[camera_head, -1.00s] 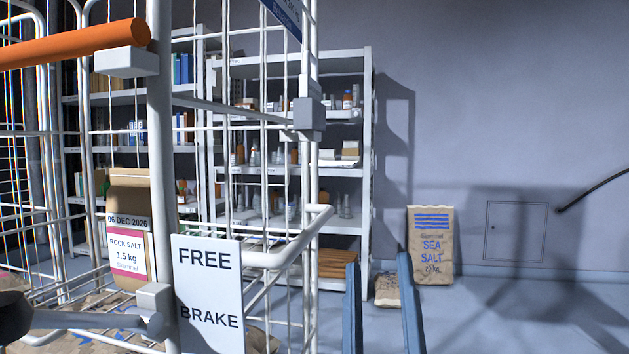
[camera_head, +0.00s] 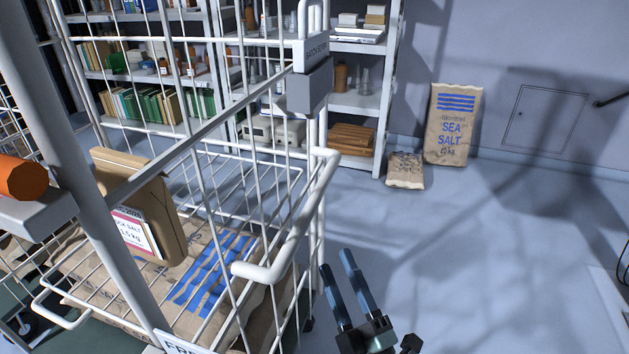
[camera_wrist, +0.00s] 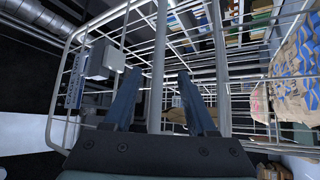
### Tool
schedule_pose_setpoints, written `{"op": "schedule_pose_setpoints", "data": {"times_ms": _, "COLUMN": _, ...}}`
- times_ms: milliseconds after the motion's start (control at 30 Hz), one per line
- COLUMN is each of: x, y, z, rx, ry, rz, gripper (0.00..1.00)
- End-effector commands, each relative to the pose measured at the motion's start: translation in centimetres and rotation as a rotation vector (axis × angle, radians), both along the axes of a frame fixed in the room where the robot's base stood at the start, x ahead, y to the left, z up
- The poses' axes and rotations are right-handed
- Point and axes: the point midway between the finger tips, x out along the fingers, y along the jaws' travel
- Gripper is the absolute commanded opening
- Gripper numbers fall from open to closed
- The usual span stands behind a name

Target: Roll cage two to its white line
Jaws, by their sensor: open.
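A white wire roll cage (camera_head: 300,225) fills the left and middle of the head view. It holds brown salt sacks with blue stripes (camera_head: 205,270) and a rock salt bag (camera_head: 140,205). A sign starting "FR" (camera_head: 180,347) shows at the bottom edge, mostly cut off. An orange handle bar (camera_head: 22,178) is at the left edge. My gripper (camera_head: 341,270) is open and empty, low and just right of the cage. In the wrist view my gripper's fingers (camera_wrist: 155,85) point at the cage's wire side (camera_wrist: 155,60), with an upright bar between them; contact cannot be told. No white line is clearly visible.
Shelving (camera_head: 392,80) with bottles, books and boxes stands behind the cage. A sea salt sack (camera_head: 453,125) leans on the back wall, with a smaller sack (camera_head: 406,171) beside it. The floor (camera_head: 480,260) to the right is open. A pale flat edge (camera_head: 612,300) lies far right.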

Motion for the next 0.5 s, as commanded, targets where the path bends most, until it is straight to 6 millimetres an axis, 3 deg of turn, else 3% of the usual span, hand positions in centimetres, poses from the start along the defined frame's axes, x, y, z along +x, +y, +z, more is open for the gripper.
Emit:
{"op": "schedule_pose_setpoints", "data": {"times_ms": 167, "x": 2.0, "y": 0.9, "z": 0.8, "rx": -0.002, "ry": -0.003, "rz": 0.004, "gripper": 0.57}}
{"op": "schedule_pose_setpoints", "data": {"times_ms": 500, "x": 8.0, "y": 3.3, "z": 3.6, "rx": -0.002, "ry": -0.004, "rz": 0.003, "gripper": 0.57}}
